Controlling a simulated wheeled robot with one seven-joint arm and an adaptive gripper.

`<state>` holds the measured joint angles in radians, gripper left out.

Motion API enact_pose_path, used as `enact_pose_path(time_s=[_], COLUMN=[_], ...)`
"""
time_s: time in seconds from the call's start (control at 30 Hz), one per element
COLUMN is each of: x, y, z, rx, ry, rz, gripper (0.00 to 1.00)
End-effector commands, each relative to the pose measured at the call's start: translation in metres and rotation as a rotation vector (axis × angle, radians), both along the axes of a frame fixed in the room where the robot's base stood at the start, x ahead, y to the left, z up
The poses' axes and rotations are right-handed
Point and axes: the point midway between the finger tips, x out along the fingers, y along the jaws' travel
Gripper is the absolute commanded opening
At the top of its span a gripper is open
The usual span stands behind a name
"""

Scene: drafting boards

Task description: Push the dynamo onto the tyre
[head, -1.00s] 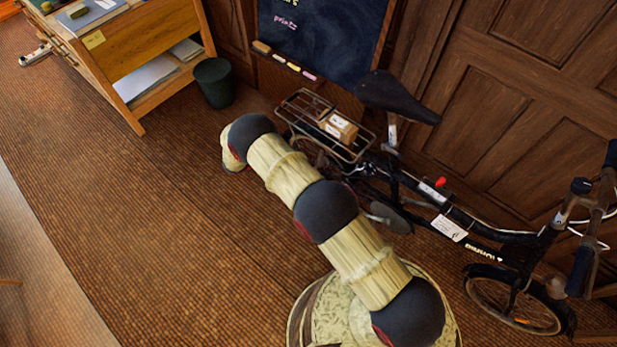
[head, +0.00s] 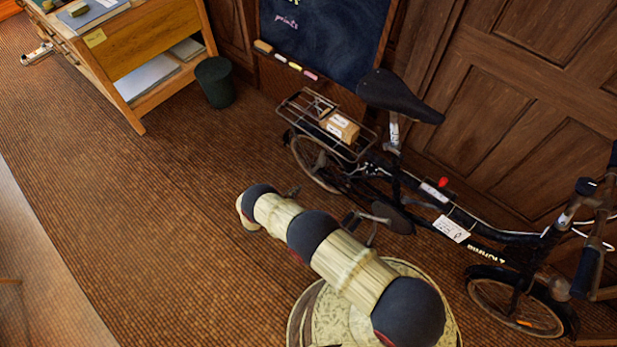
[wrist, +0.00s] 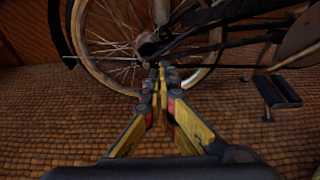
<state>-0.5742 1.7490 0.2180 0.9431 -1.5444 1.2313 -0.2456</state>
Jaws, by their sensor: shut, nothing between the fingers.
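The bicycle's rear tyre (head: 297,160) shows below the luggage rack in the head view. In the wrist view the tyre (wrist: 84,58) curves around the spokes, behind and to both sides of my fingertips. My gripper (wrist: 157,70) is shut and empty, pointing at the lower part of the wheel near the hub. I cannot tell whether the fingertips touch it. A small pale grey upright piece (wrist: 160,12) shows above the hub; I cannot tell whether it is the dynamo. I cannot make out the dynamo in the head view, where my fingers are also hidden.
The bicycle stands against wooden panelling. A rack (head: 293,107) carries a small box (head: 340,127). A pedal (wrist: 280,92) and crank lie right of my gripper. A dark bin (head: 215,82), a wooden cabinet (head: 150,60) and a chalkboard (head: 325,35) stand behind.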

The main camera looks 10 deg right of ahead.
Motion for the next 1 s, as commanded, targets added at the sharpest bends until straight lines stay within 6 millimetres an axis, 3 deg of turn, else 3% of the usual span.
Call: enact_pose_path(time_s=[0.23,0.63,0.8,1.0], x=[0.012,0.055,0.057,0.056], y=[-0.018,-0.078,-0.076,-0.077], z=[-0.009,-0.036,-0.011,0.003], rx=[0.001,0.002,0.001,0.001], ry=[0.001,-0.001,0.000,0.001], rz=[-0.003,-0.005,0.000,-0.001], gripper=[0.00,0.00,0.00,0.00])
